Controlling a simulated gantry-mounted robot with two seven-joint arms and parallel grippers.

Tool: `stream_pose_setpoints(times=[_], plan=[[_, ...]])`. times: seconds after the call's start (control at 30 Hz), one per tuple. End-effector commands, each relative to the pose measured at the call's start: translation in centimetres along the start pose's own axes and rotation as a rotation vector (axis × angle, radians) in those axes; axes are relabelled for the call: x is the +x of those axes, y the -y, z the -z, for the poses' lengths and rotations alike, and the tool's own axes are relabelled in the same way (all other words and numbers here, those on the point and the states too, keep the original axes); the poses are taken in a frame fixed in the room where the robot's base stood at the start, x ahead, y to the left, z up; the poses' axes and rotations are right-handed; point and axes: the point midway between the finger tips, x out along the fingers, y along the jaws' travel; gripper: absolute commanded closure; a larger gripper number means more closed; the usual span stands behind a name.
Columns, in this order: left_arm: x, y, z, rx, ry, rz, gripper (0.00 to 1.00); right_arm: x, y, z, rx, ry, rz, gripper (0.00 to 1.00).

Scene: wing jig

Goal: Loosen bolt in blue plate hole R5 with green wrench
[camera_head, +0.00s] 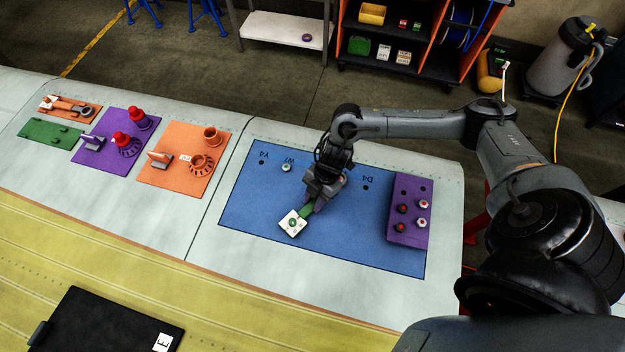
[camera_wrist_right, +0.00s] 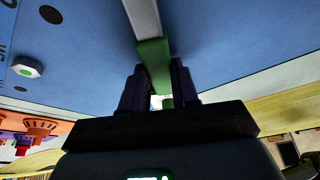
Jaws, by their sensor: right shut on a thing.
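The blue plate (camera_head: 360,232) lies on the pale wing surface in the middle of the head view. My right gripper (camera_head: 310,199) is shut on the green wrench (camera_head: 304,212), low over the plate. A white square with a green ring (camera_head: 293,222) shows at the wrench's far end. In the right wrist view the green wrench (camera_wrist_right: 154,65) runs between the dark fingers (camera_wrist_right: 160,88). I cannot read R5 anywhere. My left gripper is not in view.
A purple plate (camera_head: 408,232) with red and white bolts stands on the blue plate's right part. Left are an orange board (camera_head: 190,185), a purple board (camera_head: 105,155) and a green board (camera_head: 48,133) with parts. The blue plate's lower right is clear.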

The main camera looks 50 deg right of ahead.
Motion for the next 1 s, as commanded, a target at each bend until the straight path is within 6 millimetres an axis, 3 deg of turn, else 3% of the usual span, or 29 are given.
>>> stream_pose_setpoints(times=[1.0], plan=[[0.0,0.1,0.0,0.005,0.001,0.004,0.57,-0.5,2.9,-0.2,-0.245,-0.002,0.101,1.0]])
